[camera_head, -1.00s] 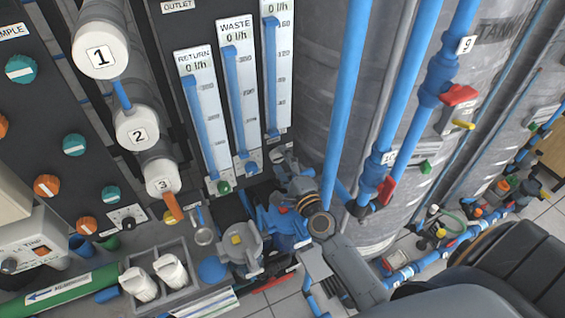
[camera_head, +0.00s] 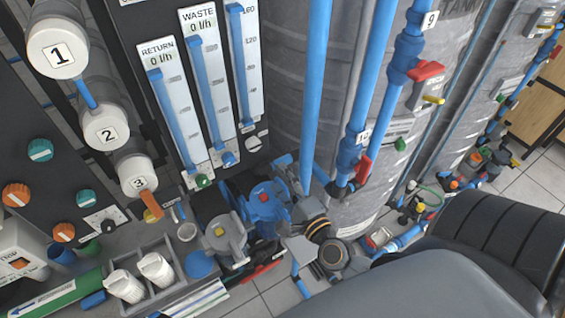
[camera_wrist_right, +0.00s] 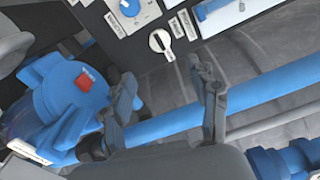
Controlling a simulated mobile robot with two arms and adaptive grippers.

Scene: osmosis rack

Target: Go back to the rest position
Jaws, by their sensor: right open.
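My right gripper (camera_wrist_right: 166,105) is open and empty in the right wrist view. Its two dark fingers are spread in front of a thick blue pipe (camera_wrist_right: 265,92), with no visible contact. A blue pump part with a red square (camera_wrist_right: 85,80) lies left of the fingers. It also shows in the head view (camera_head: 263,198), just left of my right wrist. There my right arm comes in from the lower right, and its fingers are hard to make out among the fittings. My left gripper is not in view.
Three flow meters, RETURN (camera_head: 170,110), WASTE (camera_head: 207,80) and another, stand behind. Blue vertical pipes (camera_head: 318,90) and a red valve handle (camera_head: 425,71) are close to my right arm. White cups (camera_head: 125,286) sit at lower left. Tiled floor shows at right.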

